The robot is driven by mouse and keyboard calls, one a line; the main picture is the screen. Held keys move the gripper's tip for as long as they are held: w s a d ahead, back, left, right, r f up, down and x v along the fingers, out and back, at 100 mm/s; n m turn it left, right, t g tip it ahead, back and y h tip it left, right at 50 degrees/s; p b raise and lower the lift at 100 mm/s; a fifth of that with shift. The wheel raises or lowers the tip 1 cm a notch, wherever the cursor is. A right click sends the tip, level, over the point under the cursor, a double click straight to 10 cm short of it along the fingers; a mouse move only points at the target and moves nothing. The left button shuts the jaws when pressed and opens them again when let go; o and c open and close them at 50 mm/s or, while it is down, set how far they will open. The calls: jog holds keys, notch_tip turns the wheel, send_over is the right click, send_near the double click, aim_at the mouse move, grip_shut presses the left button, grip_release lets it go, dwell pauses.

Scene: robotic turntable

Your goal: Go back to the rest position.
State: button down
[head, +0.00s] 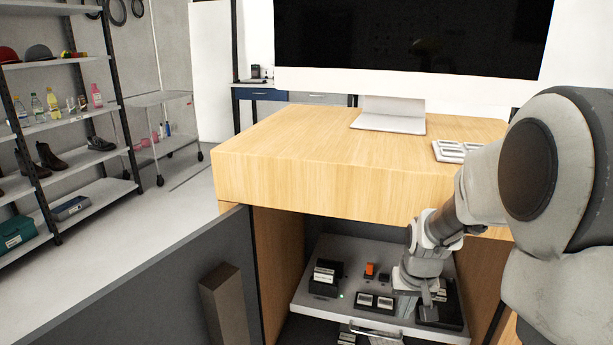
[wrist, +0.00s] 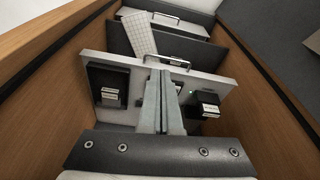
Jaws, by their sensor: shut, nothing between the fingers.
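My arm reaches from the right of the head view down into the open cabinet under the wooden desk (head: 330,160). My gripper (head: 428,296) is low over the right part of a pulled-out light tray (head: 312,290). The wrist view shows my gripper (wrist: 160,85) with its two fingers together and nothing between them. The fingers point toward the tray's front edge and its metal handle (wrist: 167,61). Whether they touch the tray cannot be told. Part of the tray is hidden behind my gripper.
Dark modules (head: 325,279) and an orange switch (head: 370,269) sit on the tray. The cabinet's wooden side walls (wrist: 50,75) stand close on both sides. An open grey door (head: 150,290) stands at the left. A monitor (head: 410,40) stands on the desk above.

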jog(key=s+a+r+n+t, duration=0.1)
jog(key=s+a+r+t, duration=0.15)
jog(key=s+r, duration=0.7)
jog(key=s+a+r+n+t, duration=0.1)
jog(key=s+a+r, duration=0.3)
jog(key=s+r, duration=0.55)
notch_tip(320, 180, up, 14)
jog(key=s+p, duration=0.2)
jog(key=p, duration=1.4)
jog(key=shift+g+p, duration=0.3)
jog(key=shift+g, duration=0.05)
